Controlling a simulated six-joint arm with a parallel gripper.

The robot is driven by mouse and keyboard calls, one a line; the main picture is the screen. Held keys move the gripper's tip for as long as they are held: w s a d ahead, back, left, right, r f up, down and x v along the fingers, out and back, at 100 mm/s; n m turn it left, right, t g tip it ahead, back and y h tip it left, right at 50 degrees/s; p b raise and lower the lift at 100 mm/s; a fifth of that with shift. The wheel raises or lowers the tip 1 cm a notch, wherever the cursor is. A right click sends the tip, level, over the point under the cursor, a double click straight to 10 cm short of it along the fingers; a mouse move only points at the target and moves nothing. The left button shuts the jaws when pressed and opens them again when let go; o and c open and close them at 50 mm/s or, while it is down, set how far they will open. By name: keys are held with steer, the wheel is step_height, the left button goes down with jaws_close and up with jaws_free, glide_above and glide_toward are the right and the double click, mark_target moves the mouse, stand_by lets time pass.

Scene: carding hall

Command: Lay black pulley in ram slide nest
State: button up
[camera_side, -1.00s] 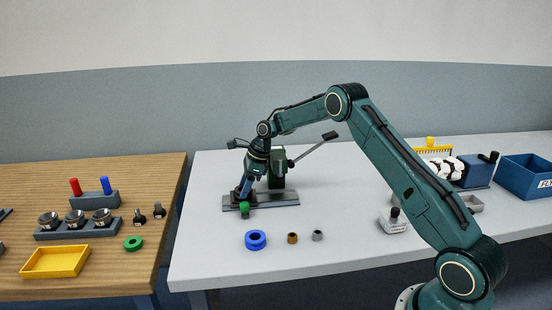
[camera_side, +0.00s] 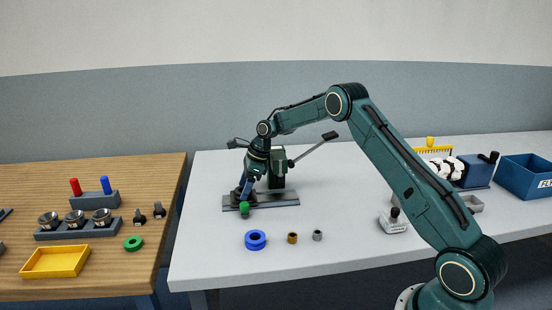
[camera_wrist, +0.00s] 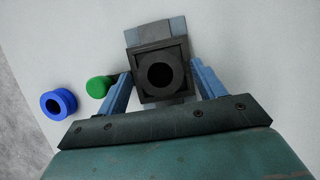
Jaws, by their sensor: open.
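The black pulley (camera_wrist: 147,73) lies flat in the dark square ram slide nest (camera_wrist: 132,63), its round bore facing up in the wrist view. The nest's walls surround it; how deep it sits I cannot tell. My gripper (camera_wrist: 162,72) is open, one blue finger on each side of the nest, with nothing held. In the side view my gripper (camera_side: 243,188) is low at the front left of the green lever press (camera_side: 277,170), and it hides the pulley and nest there. The press's grey base plate (camera_side: 285,199) shows beneath.
A green knob (camera_side: 244,207) is close to my gripper; it also shows beside the left finger (camera_wrist: 98,86). A blue pulley (camera_side: 255,240), a brass bush (camera_side: 292,238) and a grey bush (camera_side: 317,235) lie in front. The press lever (camera_side: 312,149) slants up right.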

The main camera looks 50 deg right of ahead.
steer(key=v, duration=1.2)
stand_by(0.4)
steer(key=s+a+r+n+t+h, duration=0.1)
steer(key=s+a+r+n+h, duration=0.1)
steer(key=s+a+r+n, duration=1.35)
steer(key=s+f+n, duration=0.2)
steer(key=s+n, duration=0.3)
steer(key=s, duration=0.7)
steer(key=s+a+f+n+t+h, duration=0.1)
steer(key=s+n, duration=0.5)
steer(key=s, duration=0.6)
steer(key=shift+s+a+f, duration=0.2)
steer(key=shift+a+f, duration=0.15)
steer(key=shift+f, duration=0.5)
